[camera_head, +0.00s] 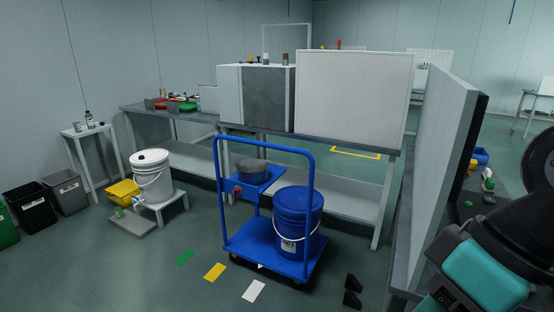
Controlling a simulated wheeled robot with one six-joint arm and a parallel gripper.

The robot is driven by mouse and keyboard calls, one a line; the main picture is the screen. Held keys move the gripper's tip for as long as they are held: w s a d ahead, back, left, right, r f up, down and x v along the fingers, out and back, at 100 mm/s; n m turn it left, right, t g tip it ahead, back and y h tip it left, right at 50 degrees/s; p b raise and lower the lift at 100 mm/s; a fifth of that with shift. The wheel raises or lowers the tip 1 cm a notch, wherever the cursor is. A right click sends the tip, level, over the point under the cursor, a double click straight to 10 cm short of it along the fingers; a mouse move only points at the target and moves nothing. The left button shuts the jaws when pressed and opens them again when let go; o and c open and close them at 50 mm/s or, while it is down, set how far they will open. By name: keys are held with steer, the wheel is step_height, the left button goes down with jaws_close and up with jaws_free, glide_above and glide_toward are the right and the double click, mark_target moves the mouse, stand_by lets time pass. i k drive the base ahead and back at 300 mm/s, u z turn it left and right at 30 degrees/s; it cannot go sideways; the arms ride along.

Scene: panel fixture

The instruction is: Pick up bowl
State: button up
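I cannot tell for sure which thing is the bowl. A dark grey round vessel (252,172) sits on a small blue shelf behind the blue trolley's handle; it could be a bowl. Small red and green round or tray-like items (187,107) lie on the grey bench at the back left, too small to make out. My arm, teal and black, fills the lower right corner. Its gripper is not visible, so I cannot see whether it holds anything.
A blue trolley (290,258) carries a lidded blue bucket (298,222). A white bucket (151,178) stands on a low stool at left, near a yellow bin (122,193). A tall white panel (445,165) stands close to my arm. Floor at the front centre is mostly clear, with flat coloured cards.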

mark_target(249, 171)
steer(key=u, duration=0.9)
steer(key=i, duration=3.6)
steer(key=z, duration=1.35)
